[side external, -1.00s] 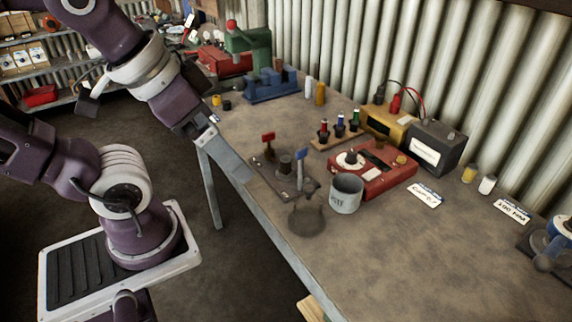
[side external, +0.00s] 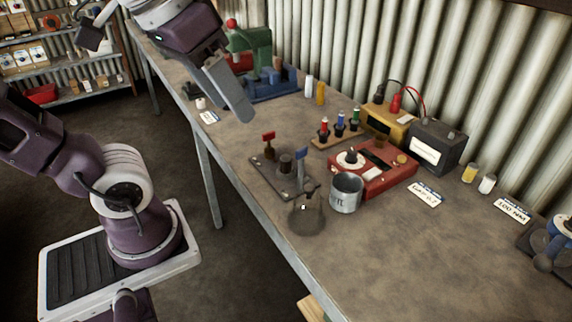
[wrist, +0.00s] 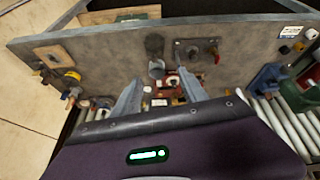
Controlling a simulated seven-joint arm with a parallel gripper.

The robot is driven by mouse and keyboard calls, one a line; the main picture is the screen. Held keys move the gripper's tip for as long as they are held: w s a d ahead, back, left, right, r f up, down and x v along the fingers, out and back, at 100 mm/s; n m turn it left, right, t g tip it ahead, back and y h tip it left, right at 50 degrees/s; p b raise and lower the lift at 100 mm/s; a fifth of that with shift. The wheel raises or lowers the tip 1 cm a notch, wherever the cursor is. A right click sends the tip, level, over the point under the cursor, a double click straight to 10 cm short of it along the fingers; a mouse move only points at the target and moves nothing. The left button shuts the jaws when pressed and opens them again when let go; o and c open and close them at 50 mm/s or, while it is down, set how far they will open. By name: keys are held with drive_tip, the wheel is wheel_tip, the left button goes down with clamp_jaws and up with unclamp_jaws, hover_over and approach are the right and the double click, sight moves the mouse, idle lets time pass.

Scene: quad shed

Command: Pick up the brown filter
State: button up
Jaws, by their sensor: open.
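A dark brown, soft-edged rounded thing that appears to be the filter (side external: 306,216) sits on the bench near its front edge, left of a grey metal cup (side external: 346,194). In the wrist view the filter (wrist: 155,44) shows as a dark patch above the cup (wrist: 157,69), beyond my fingers. My gripper (side external: 240,112) is raised above the bench, well to the left of and behind the filter. In the wrist view my gripper (wrist: 160,88) has its two fingers spread, with nothing held between them.
A metal plate with red and blue levers (side external: 284,178) stands close behind the filter. A red box (side external: 386,180) is behind the cup. Blue (side external: 270,88) and green (side external: 248,45) tools stand at the back left.

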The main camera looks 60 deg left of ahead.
drive_tip(key=w+a+r+n+g, duration=0.25)
drive_tip(key=w+a+n, duration=0.25)
drive_tip(key=w+n, duration=0.3)
drive_tip(key=n+g, duration=0.3)
drive_tip(key=n, duration=0.3)
hover_over(286, 157)
wheel_tip(286, 157, down, 4)
drive_tip(key=shift+t, duration=0.25)
wheel_tip(286, 157, down, 26)
drive_tip(key=shift+r, duration=0.15)
clamp_jaws()
